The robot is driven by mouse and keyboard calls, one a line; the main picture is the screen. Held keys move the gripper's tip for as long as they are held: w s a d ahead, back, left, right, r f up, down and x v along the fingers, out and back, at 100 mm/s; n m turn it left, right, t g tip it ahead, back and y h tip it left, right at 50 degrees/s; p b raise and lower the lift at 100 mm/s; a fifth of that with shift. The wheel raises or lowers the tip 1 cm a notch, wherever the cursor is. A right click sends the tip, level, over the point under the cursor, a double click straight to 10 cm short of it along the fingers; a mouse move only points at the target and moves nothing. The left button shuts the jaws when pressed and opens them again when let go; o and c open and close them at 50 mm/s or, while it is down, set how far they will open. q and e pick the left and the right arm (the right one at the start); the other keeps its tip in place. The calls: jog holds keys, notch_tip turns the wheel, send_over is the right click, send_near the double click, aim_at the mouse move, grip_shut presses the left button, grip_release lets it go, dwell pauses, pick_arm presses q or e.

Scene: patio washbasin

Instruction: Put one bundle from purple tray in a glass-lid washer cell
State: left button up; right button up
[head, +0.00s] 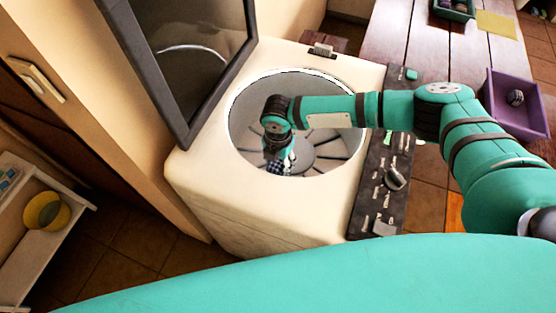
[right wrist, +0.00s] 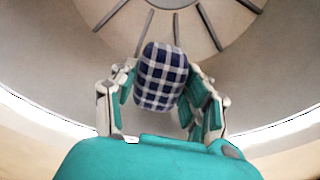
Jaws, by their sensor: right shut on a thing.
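The washer (head: 210,178) is cream with a round drum opening, and its glass lid (head: 190,52) stands raised at the left. My right arm reaches over the opening, and my right gripper (head: 280,160) points down inside the drum. In the right wrist view the right gripper (right wrist: 162,100) is shut on a blue and white checked bundle (right wrist: 162,77). The bundle is held inside the drum (right wrist: 250,60); I cannot tell whether it touches the drum floor. The purple tray (head: 520,118) is at the right with a dark bundle (head: 515,97) in it. My left gripper is not in view.
A control panel (head: 377,205) with knobs runs along the washer's right side. A wooden table (head: 400,35) at the back holds a green tray (head: 452,14) and a yellow cloth (head: 496,24). A white shelf (head: 60,232) at the left carries a yellow bowl (head: 47,211).

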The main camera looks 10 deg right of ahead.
notch_tip(320, 180, down, 4)
jog(key=b, duration=0.2)
jog(key=shift+r+b, duration=0.1)
jog(key=shift+b, duration=0.3)
notch_tip(320, 180, down, 9)
jog(key=b, duration=0.7)
jog(key=shift+r, duration=0.2)
pick_arm(q)
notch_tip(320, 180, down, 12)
jog(key=b, duration=0.1)
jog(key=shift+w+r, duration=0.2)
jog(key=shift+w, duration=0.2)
pick_arm(e)
jog(key=shift+f, duration=0.8)
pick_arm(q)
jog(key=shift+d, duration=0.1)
pick_arm(e)
jog(key=o, duration=1.4)
notch_tip(320, 180, up, 12)
